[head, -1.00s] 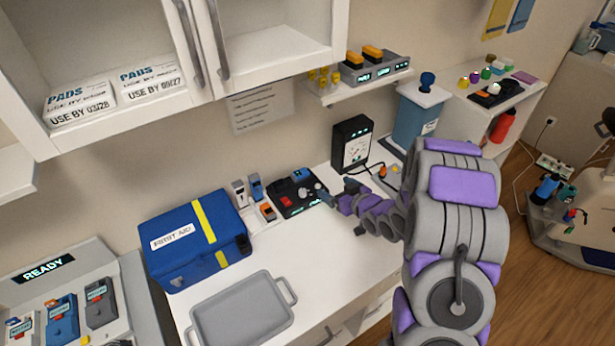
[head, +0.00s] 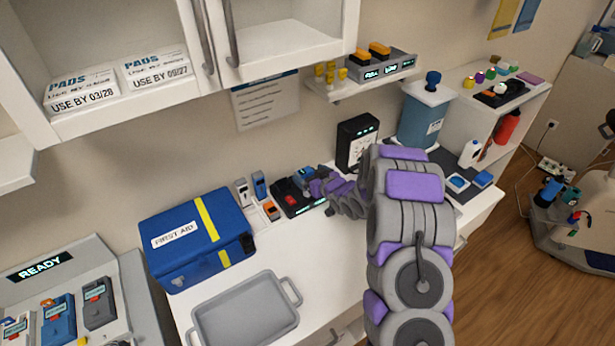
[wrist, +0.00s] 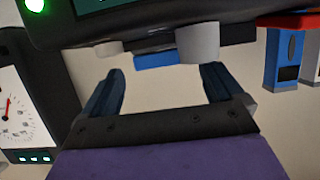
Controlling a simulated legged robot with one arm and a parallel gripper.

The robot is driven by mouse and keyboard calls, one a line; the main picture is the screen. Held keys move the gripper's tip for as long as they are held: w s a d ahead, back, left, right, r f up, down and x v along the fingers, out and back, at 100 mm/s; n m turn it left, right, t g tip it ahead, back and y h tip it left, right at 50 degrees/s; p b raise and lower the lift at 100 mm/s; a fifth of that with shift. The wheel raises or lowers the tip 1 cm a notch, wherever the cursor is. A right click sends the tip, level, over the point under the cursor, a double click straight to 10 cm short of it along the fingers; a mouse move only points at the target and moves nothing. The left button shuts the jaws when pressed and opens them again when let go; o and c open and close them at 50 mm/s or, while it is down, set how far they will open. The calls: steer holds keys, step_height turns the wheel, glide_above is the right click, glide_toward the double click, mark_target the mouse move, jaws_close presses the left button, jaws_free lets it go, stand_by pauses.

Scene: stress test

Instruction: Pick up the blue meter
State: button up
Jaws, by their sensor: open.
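A blue handheld device that looks like a meter (head: 259,185) stands upright beside a white one, right of the first aid box; it seems to show at the right of the wrist view (wrist: 284,58). Another blue piece (head: 304,173) sits on the black dock (head: 290,197), partly behind my gripper. In the wrist view a blue block (wrist: 168,60) shows between and beyond my fingertips, under the dark device. I cannot tell which blue thing is the meter. My gripper (wrist: 162,78) is open and empty, close to the dock; its fingers are hard to see in the head view.
The black gauge box (head: 356,142) stands just right of my gripper. A blue first aid box (head: 195,240) and a grey tray (head: 245,312) are on the left. A shelf (head: 340,90) hangs above. The counter in front of the dock is clear.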

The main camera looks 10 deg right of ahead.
steer(key=shift+w+a+f, duration=0.15)
steer(key=shift+w+a, duration=0.2)
steer(key=shift+a, duration=0.25)
steer(key=shift+w+a+f, duration=0.1)
steer(key=shift+w+a, duration=0.2)
steer(key=shift+a, duration=0.3)
steer(key=shift+w+d+f, duration=0.15)
steer(key=shift+d+f, duration=0.05)
steer(key=shift+d, duration=0.8)
steer(key=shift+c, duration=0.3)
steer(key=shift+d, duration=0.25)
steer(key=shift+c, duration=0.8)
steer(key=shift+r, duration=0.1)
steer(key=shift+c, duration=0.7)
steer(key=shift+a, duration=0.75)
steer(key=c, duration=0.5)
steer(key=shift+d, duration=0.45)
steer(key=c, duration=0.7)
steer(key=shift+a, duration=0.1)
